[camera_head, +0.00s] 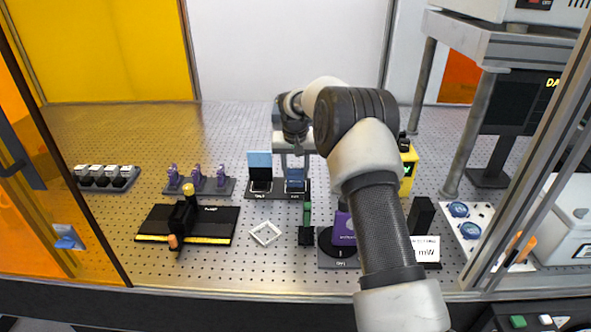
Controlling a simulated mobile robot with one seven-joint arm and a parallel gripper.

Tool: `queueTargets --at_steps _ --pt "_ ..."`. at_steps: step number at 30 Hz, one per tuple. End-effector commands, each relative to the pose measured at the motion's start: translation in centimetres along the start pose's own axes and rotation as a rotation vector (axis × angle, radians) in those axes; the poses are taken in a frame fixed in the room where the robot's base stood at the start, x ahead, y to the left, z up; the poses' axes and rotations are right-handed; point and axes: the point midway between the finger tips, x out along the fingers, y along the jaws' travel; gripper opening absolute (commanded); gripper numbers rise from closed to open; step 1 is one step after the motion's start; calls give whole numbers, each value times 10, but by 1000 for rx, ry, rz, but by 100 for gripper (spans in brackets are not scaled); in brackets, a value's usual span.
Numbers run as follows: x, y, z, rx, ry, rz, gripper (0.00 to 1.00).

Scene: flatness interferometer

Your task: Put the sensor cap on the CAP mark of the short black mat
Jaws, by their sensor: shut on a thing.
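My gripper (296,168) points down over the right slot of a small dark two-slot stand (277,194) in the middle of the bench. Its fingers are closed about a small blue-grey piece (296,177) at that slot. Whether this piece is the sensor cap, and whether it touches the stand, I cannot tell. A short dark mat (327,263) lies nearer the front, partly behind my arm. A small label (341,264) shows on its front edge, too small to read surely. A black round part and a purple block (343,229) stand on it.
A wider black mat (150,238) with a yellow strip holds a black tool at left. Racks (200,188) stand behind. A metal post (468,130) rises at right. The back bench is clear.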

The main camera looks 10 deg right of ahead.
Motion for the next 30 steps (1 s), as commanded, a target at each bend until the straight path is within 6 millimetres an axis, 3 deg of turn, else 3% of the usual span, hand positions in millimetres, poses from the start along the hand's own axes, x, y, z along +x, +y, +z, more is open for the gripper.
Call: queueTargets --at_steps 30 --pt "7 0 2 1 0 0 23"
